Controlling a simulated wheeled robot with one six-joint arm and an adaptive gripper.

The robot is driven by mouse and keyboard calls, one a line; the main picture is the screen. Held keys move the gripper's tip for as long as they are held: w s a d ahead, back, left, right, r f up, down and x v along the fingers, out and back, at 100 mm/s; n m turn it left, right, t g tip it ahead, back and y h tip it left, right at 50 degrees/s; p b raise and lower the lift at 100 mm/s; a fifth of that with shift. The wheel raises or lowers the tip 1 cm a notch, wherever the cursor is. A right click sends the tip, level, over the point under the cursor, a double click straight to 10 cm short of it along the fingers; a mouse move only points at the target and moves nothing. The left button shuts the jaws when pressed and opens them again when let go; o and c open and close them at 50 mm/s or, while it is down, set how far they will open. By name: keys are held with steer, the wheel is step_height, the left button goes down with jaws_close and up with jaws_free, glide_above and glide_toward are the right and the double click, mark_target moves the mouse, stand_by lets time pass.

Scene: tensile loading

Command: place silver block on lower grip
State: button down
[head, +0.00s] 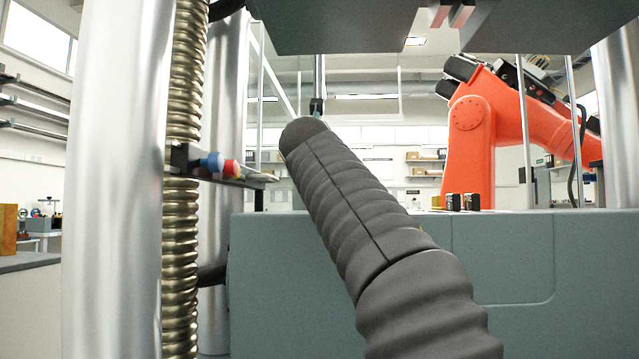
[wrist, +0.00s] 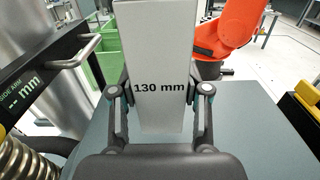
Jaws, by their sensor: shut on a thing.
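In the wrist view my gripper (wrist: 160,95) is shut on the silver block (wrist: 152,55), a tall pale grey piece marked "130 mm". One finger presses each side of it, and its top runs out of the frame. The block stands out above a grey-green surface (wrist: 258,115); whether it touches anything below cannot be told. In the head view my dark ribbed arm covers the middle, and the gripper and block do not show. The lower grip cannot be made out in either view.
A silver column (head: 112,180) and a threaded screw (head: 183,180) stand at the left. A dark crosshead (head: 345,25) hangs overhead. An orange robot arm (head: 480,135) stands behind the grey-green machine body (head: 285,270). A green crate (wrist: 95,50) and a metal handle (wrist: 78,52) show in the wrist view.

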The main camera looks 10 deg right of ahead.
steer(key=shift+f, duration=1.7)
steer(key=shift+f, duration=0.1)
steer(key=c, duration=0.6)
jaws_free()
steer(key=shift+f, duration=0.1)
steer(key=shift+o, duration=0.2)
steer(key=shift+s, duration=0.15)
steer(key=s, duration=0.3)
steer(key=s+a+b, duration=0.1)
steer(key=s, duration=0.3)
steer(key=s+a+b, duration=0.1)
steer(key=s, duration=0.3)
steer(key=shift+s+a, duration=0.2)
steer(key=shift+s, duration=0.05)
